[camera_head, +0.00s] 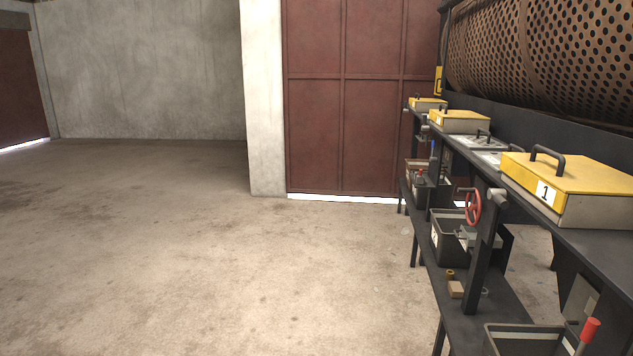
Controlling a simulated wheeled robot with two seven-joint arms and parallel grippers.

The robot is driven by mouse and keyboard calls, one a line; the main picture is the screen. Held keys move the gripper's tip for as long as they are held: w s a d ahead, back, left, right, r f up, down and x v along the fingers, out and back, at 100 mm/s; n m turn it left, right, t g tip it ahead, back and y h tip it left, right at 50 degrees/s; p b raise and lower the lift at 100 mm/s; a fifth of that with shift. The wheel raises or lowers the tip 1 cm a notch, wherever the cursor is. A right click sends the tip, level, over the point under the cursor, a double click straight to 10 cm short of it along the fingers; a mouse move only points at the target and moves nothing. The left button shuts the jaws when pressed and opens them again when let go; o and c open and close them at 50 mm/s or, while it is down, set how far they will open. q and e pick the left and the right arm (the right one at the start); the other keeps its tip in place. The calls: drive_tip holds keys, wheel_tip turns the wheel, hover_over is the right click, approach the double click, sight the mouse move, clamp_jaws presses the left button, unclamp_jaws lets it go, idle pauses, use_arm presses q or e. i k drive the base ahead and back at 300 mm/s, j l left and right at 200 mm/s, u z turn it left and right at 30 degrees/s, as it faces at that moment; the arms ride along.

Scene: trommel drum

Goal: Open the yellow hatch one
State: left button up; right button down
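The yellow hatch marked with a black 1 on a white label (578,176) sits at the right on the dark upper shelf of the trommel frame. Its yellow lid lies flat on a grey box and looks shut. A dark arched handle (547,157) stands on the lid near its left edge. Neither of my grippers is in view, and no part of my arms shows.
Further yellow hatches (460,116) stand farther back on the shelf. The perforated drum (545,57) is above. A red handwheel (473,206), grey bins (448,238) and a red-tipped lever (589,330) sit lower. The concrete floor (200,270) to the left is clear.

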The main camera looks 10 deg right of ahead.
sight(551, 176)
drive_tip(key=z, duration=1.45)
drive_tip(key=j+z, duration=0.1)
drive_tip(key=z, duration=0.35)
drive_tip(key=i+j+z, duration=0.1)
drive_tip(key=z, duration=0.35)
drive_tip(key=j+z, duration=0.2)
drive_tip(key=j, duration=0.25)
drive_tip(key=j+z, duration=0.15)
drive_tip(key=j, duration=0.3)
drive_tip(key=j+z, duration=0.2)
drive_tip(key=j, duration=0.2)
drive_tip(key=k+j+z, duration=0.15)
drive_tip(key=j, duration=0.3)
drive_tip(key=j+z, duration=0.2)
drive_tip(key=j, duration=0.2)
drive_tip(key=k+j+z, duration=0.2)
drive_tip(key=j, duration=0.2)
